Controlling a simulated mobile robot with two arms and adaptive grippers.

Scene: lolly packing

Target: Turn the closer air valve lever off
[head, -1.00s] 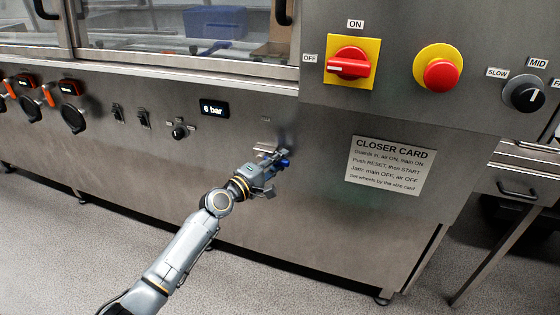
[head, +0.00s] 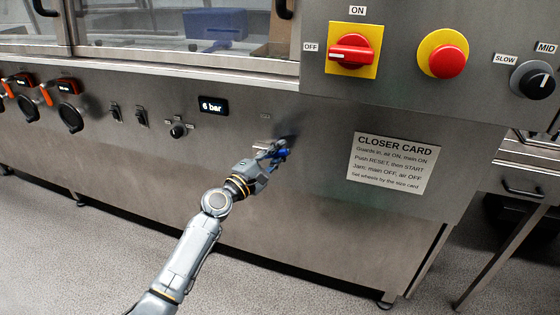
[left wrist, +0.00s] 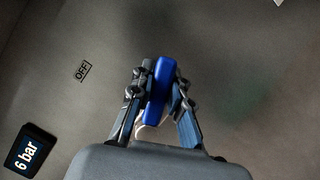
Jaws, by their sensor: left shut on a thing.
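The blue air valve lever (head: 281,145) sits on the steel front panel of the closer, right of the 6 bar display. My left gripper (head: 273,151) is at the lever, its arm reaching in from below. In the left wrist view the lever (left wrist: 161,88) stands between the two fingers of the gripper (left wrist: 158,96), which is shut on it. The lever's long side runs nearly upright in that picture. An OFF label (left wrist: 83,70) lies to the left of the lever there. The valve body behind the lever is mostly hidden. My right gripper is not in view.
The 6 bar display (head: 214,106) and a small black knob (head: 178,131) are left of the lever. The closer card (head: 392,163) is to its right. Above are a red rotary switch (head: 351,50) and a red push button (head: 446,61). The panel around the lever is clear.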

